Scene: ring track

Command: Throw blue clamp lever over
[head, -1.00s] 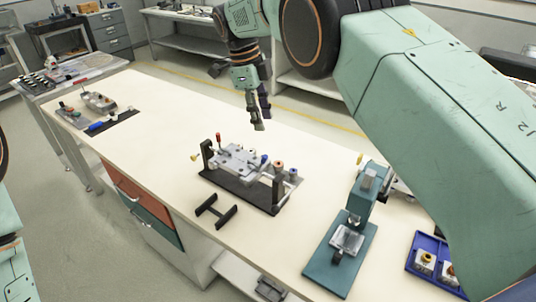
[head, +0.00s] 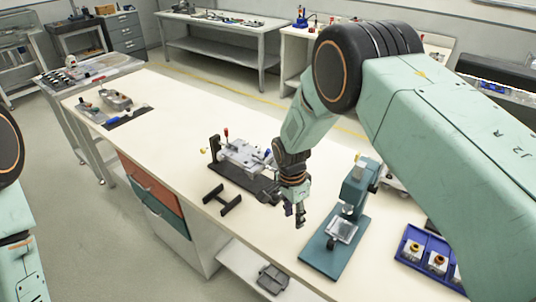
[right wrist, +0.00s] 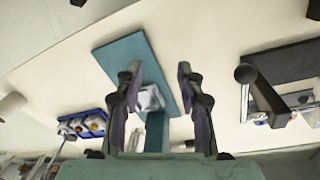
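The clamp fixture (head: 243,152) stands on a black base on the bench, with a red-tipped lever (head: 226,132) upright at its far left. The small blue clamp lever (head: 268,153) is at its right side, close to my right arm, which hides the fixture's right end. My right gripper (head: 299,214) points down in front of the fixture's right end, beside the teal press, apart from the blue lever. In the right wrist view my right gripper (right wrist: 159,78) is open with nothing between its fingers. My left gripper is out of view.
The teal press (head: 335,238) stands just right of my right gripper. A blue tray (head: 412,263) with parts lies farther right. A black H-shaped stand (head: 222,199) lies in front of the fixture. The bench left of the fixture is clear up to a dark mat (head: 128,117).

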